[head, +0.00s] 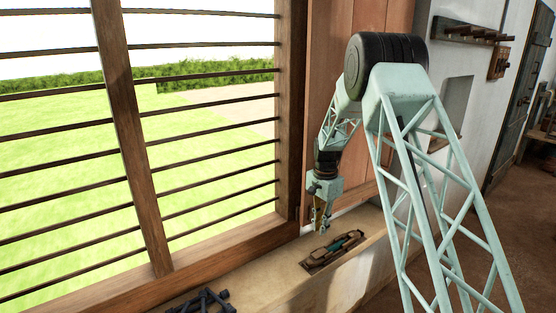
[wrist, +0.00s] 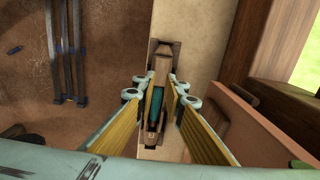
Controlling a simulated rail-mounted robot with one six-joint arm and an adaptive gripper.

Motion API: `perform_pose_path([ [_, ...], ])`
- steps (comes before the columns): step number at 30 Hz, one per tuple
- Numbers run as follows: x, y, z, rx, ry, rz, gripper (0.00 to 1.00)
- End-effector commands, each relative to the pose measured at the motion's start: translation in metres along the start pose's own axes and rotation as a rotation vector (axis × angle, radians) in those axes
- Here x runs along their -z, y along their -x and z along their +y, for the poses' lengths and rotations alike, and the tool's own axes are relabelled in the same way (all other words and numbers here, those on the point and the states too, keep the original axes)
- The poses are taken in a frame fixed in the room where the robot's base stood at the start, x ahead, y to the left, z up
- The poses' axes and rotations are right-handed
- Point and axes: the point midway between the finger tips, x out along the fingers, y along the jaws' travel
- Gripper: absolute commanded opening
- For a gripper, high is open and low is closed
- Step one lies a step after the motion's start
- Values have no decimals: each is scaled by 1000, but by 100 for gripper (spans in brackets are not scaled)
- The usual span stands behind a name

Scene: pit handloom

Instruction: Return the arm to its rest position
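My gripper (head: 322,212) hangs from the pale green lattice arm, pointing down above the window sill. In the wrist view its two yellow-padded fingers (wrist: 154,98) are spread apart, with nothing held between them. Below the fingers lies a wooden shuttle (head: 334,249) with a teal bobbin, resting on the sill. The shuttle also shows in the wrist view (wrist: 161,62), lined up between the fingers and partly hidden by them. In the head view the gripper is above the shuttle with a small gap.
The barred window (head: 140,130) with its wooden frame stands left of the arm. A dark metal object (head: 205,301) lies on the sill (head: 262,284) at the near end. A wooden peg rack (head: 472,31) hangs on the right wall. Open floor (head: 520,215) lies to the right.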

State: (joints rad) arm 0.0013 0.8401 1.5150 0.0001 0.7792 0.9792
Motion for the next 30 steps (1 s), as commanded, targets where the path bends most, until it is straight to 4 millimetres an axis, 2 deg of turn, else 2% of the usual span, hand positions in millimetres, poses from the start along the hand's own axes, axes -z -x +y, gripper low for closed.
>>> perform_pose_path([
  [14,-23,94,34,29,103,22,10],
  [30,-59,192,87,61,229,53,10],
])
